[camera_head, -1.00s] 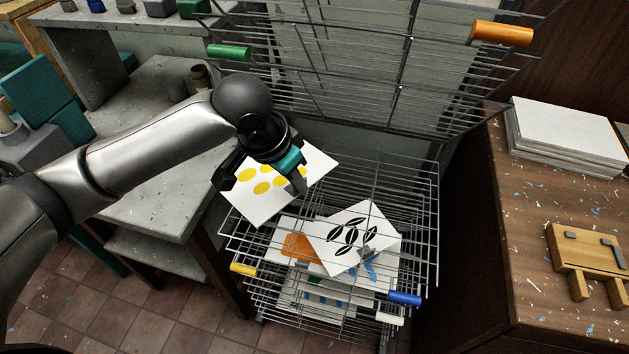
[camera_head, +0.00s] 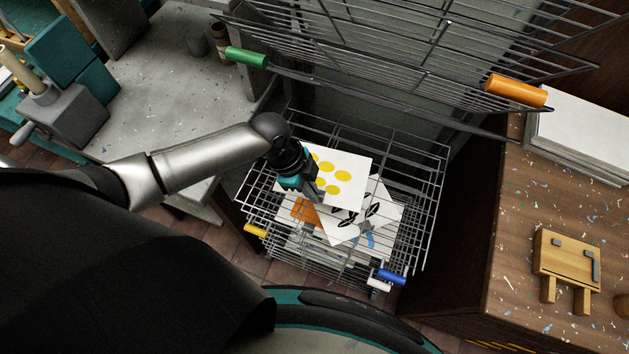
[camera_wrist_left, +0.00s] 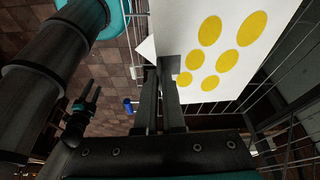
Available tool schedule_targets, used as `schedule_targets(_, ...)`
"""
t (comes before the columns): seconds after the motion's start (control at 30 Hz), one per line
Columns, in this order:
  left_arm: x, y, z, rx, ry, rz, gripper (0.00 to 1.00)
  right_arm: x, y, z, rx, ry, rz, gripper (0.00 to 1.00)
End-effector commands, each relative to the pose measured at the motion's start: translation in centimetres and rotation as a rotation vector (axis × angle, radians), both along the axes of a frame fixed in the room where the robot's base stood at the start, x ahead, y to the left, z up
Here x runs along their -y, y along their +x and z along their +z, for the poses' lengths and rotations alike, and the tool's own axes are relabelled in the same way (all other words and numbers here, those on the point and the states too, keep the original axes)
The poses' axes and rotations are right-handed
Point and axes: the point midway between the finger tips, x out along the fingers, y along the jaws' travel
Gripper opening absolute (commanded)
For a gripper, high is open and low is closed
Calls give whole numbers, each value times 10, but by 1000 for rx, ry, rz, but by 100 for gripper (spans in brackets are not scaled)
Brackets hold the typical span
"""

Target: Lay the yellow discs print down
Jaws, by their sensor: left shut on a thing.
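The yellow discs print (camera_head: 345,172), a white sheet with yellow discs facing up, is held by its left edge in my left gripper (camera_head: 312,192). It is above the wire shelves and overlaps the black leaf print (camera_head: 350,232) in the head view. Contact with the wires below cannot be told. In the left wrist view the print (camera_wrist_left: 222,75) reaches up and right from the shut fingers (camera_wrist_left: 172,110). My right gripper (camera_wrist_left: 86,98) shows small at left in that view, its fingers apart and empty.
Raised wire shelves carry a green handle (camera_head: 246,57) and an orange handle (camera_head: 516,90). Lower shelves have a yellow handle (camera_head: 255,230) and a blue handle (camera_head: 391,277), with an orange print (camera_head: 305,212) inside. A wooden bench (camera_head: 510,250) stands right, holding a paper stack (camera_head: 585,135).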

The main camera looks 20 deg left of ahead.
Motion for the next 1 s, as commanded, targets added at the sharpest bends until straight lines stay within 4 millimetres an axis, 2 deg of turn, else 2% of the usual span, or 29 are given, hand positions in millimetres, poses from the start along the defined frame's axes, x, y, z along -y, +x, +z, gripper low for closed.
schedule_targets(0.4, -1, 0, 0, 0, -3, 1, 0, 1, -1, 2, -3, -2, -1, 50)
schedule_targets(1.0, -1, 0, -48, 0, -3, 2, 0, 1, -2, -34, -4, -2, -2, 50)
